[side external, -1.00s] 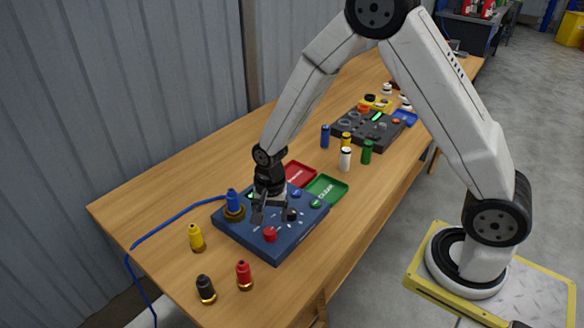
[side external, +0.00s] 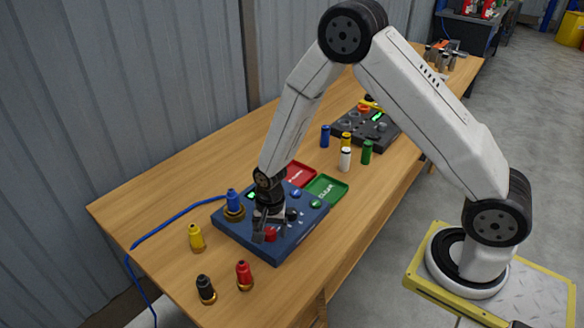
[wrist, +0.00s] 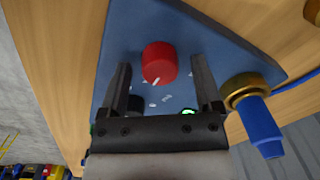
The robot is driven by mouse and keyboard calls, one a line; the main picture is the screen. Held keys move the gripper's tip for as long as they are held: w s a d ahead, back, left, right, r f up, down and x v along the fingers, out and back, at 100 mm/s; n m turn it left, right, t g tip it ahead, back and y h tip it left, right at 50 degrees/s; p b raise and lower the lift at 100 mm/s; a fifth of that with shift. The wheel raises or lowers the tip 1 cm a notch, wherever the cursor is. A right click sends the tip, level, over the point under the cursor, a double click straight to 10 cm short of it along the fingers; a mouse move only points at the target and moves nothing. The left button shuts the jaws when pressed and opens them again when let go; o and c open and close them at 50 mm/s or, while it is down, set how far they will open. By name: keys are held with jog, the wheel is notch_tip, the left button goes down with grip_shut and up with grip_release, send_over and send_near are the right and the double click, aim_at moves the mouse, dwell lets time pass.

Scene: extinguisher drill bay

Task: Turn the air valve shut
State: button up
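The blue control box (side external: 288,246) lies on the wooden table. A red knob (wrist: 159,62) with a white pointer line stands on it; it also shows in the side view (side external: 271,235). I cannot read a label naming it as the air valve. My gripper (wrist: 162,66) is open and empty, pointing down at the box. In the wrist view its fingers show to the left and right of the red knob, with gaps on both sides. I cannot tell whether the tips reach its height. A black knob (side external: 292,214) sits farther back, partly hidden by my gripper in the wrist view.
A blue plug in a brass collar (side external: 234,207) with a blue hose (side external: 180,214) is at the box's left corner. Yellow (side external: 196,237), black (side external: 205,289) and red (side external: 244,275) fittings stand in front. Red (side external: 300,174) and green (side external: 326,188) trays lie behind.

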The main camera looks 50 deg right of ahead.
grip_shut()
jog(key=shift+n, duration=0.4)
jog(key=n, duration=1.2)
jog(key=shift+w+n+g, duration=0.1)
jog(key=shift+n+g, duration=0.2)
jog(key=n, duration=0.4)
jog(key=shift+n, duration=0.3)
